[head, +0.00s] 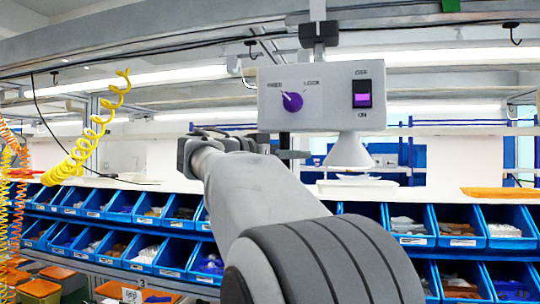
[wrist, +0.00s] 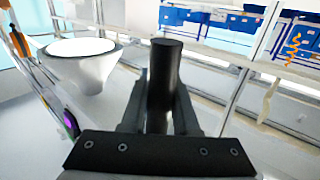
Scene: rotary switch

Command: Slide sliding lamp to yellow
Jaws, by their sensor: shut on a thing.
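The sliding lamp is a light grey box (head: 322,97) with a purple knob and a purple on/off switch, hanging from an overhead rail (head: 400,27) by a dark carriage (head: 319,34). Its white cone-shaped shade (head: 348,151) is below the box; it also shows at the left of the wrist view (wrist: 88,75). A black cylindrical handle (wrist: 164,75) stands between the fingers of my gripper (wrist: 161,95), which is shut on it. In the head view my arm covers most of the gripper, just under the box's left part.
A yellow coiled hose (head: 95,133) hangs at left, with orange coils (head: 14,200) at the far left edge. Blue bins (head: 407,222) fill shelves behind and below. A white tray (head: 357,187) lies behind the lamp. Space beside the box looks clear.

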